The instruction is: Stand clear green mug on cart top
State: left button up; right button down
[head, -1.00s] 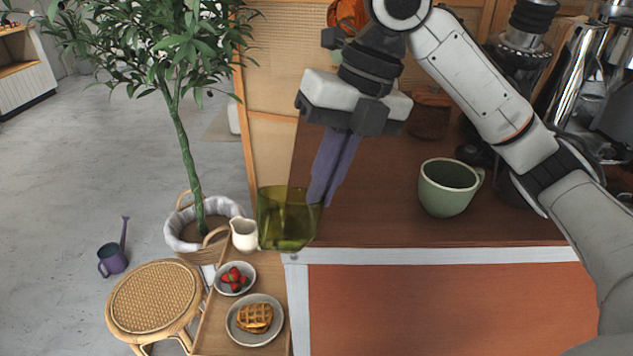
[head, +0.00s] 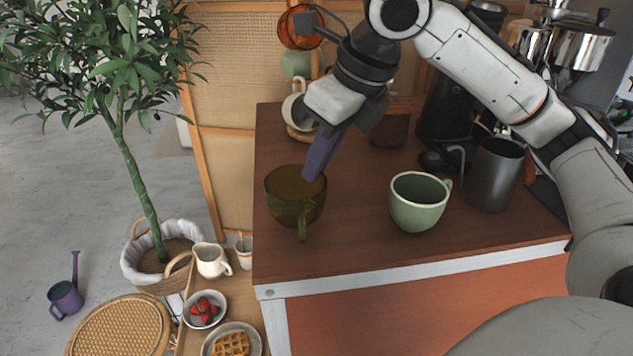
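The clear green mug (head: 295,205), see-through olive glass, is upright with its handle toward me, over the front left part of the dark wooden cart top (head: 345,245). I cannot tell whether its base touches the wood. My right gripper (head: 313,172) reaches down from above right, its purple fingers shut on the mug's right rim; the far finger is mostly hidden. My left gripper is not in view.
An opaque light green mug (head: 418,203) stands to the right, a dark grey pitcher (head: 494,175) beyond it. Cups hang on a stand (head: 299,110) behind. A lower side table holds a cream jug (head: 212,262), strawberries (head: 204,310) and waffles (head: 231,345).

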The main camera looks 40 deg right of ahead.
aim_at(318, 183)
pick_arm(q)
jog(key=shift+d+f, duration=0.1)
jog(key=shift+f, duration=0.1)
pick_arm(e)
jog(key=shift+f, duration=1.45)
jog(key=shift+f, duration=0.1)
jog(key=c, duration=2)
grip_release()
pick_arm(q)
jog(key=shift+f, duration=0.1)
